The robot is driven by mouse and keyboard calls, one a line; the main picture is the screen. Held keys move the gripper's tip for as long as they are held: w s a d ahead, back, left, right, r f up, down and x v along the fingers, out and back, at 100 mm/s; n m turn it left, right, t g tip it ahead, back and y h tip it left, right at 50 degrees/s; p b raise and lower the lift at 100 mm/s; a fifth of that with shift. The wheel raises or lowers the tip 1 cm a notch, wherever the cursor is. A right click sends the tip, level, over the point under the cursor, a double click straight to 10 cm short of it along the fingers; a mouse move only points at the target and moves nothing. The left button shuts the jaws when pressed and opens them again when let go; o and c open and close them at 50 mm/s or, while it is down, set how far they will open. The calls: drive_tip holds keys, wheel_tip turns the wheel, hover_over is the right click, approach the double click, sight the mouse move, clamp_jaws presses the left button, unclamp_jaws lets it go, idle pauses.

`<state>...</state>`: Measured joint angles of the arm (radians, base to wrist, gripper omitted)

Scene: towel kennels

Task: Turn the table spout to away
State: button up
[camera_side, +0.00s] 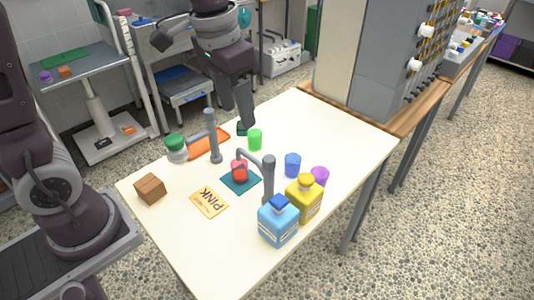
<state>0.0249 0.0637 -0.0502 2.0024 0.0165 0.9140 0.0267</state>
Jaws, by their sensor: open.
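Two grey spouts stand on the cream table (170,240). The back spout (214,140) has its arm turned left toward a green-lidded jar (177,148). The front spout (268,180) has its arm reaching left and back, its tip by a red object (239,168) on a teal mat. I cannot tell which is the table spout. My gripper (244,122) points down near the table's back edge, right of the back spout and behind a green cup (255,139). It is open and apart from both spouts; its fingertips are hard to make out.
A blue cup (293,165), a purple cup (319,176), a yellow bottle (304,199) and a blue bottle (279,220) crowd the front spout's right side. The table's back right is clear.

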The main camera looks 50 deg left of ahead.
drive_tip(key=g, duration=0.2)
hover_over(270, 158)
drive_tip(key=shift+m, duration=0.3)
drive_tip(key=f, duration=0.7)
drive_tip(key=shift+s+a+f, duration=0.15)
drive_tip(key=shift+s+f, duration=0.05)
drive_tip(key=shift+f, duration=0.1)
wheel_tip(270, 158, down, 8)
drive_tip(key=shift+w+r, duration=0.1)
drive_tip(key=shift+r, duration=0.15)
drive_tip(key=shift+c, duration=0.2)
clamp_jaws()
